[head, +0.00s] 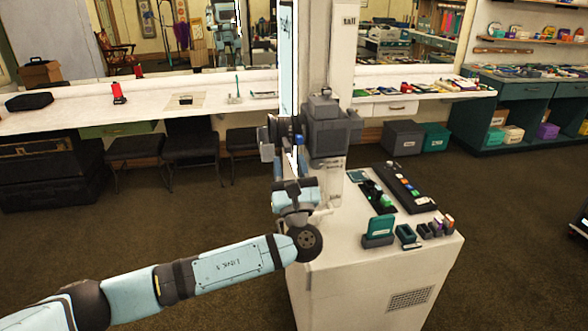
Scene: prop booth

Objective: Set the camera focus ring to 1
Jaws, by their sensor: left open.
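The camera (331,131) is a dark grey, boxy body mounted at the front of a tall white post. Its lens side faces left, and the focus ring and its marks are too small to read here. My left gripper (292,160) points upward just below and left of the camera, close to its lens side. It is open, with nothing seen between its fingers. Its fingertips are small and partly lost against the camera's parts, so I cannot tell whether they touch the ring. My right gripper is not in view.
The white cabinet (375,282) under the post carries a black tray (403,187), a green block (380,227) and several small items on its right side. A long white counter (150,107) with chairs below runs along the back wall.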

